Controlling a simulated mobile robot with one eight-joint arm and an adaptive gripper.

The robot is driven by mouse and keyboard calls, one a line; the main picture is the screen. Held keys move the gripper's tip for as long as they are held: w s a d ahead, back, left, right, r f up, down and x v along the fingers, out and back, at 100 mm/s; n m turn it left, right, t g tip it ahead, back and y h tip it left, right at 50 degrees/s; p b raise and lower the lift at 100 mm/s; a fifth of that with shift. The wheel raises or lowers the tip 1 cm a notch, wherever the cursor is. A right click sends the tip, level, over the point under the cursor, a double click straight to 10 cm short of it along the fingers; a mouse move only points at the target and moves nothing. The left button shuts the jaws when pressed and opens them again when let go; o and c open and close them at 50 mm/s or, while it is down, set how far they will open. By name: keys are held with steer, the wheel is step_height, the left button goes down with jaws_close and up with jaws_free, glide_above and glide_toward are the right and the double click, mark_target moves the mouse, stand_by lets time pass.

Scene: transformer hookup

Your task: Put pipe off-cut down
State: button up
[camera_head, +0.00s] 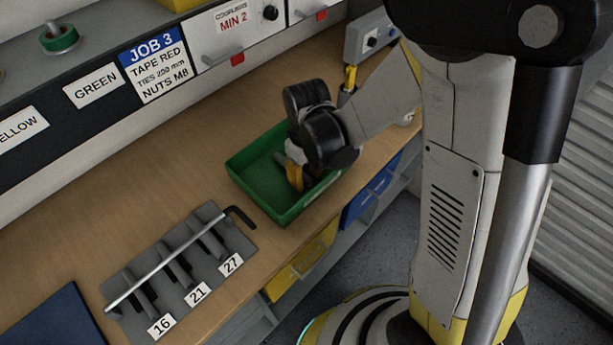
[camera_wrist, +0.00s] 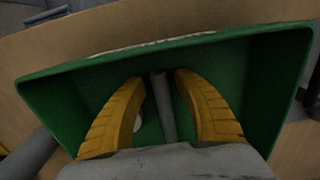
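The green tray (camera_head: 285,212) stands on the wooden bench. My gripper (camera_head: 294,178) reaches down into it, with its yellow fingers inside the walls. In the wrist view the tray (camera_wrist: 60,100) lies around both fingers. The grey pipe off-cut (camera_wrist: 163,108) shows between the fingers of my gripper (camera_wrist: 159,76). A narrow gap shows between the fingertips and the off-cut on each side, so the gripper looks partly open. The off-cut's near end is hidden behind the gripper body. In the head view I cannot make out the off-cut.
A grey rack (camera_head: 233,243) labelled 16, 21 and 27 holds several grey pieces, with a hex key (camera_head: 165,262) lying across it. A dark blue mat (camera_head: 45,325) is at the lower left. A shelf with labels (camera_head: 152,62) runs behind. The bench behind the rack is clear.

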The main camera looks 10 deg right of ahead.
steer(key=shift+r, duration=0.1)
step_height(320, 180, up, 12)
steer(key=p, duration=0.5)
steer(key=s+d+r+m+t, duration=0.6)
steer(key=s+d+r+t, duration=0.1)
steer(key=r, duration=0.6)
steer(key=shift+s+d+m, duration=0.4)
steer(key=shift+s+d, duration=0.5)
steer(key=shift+d, duration=0.15)
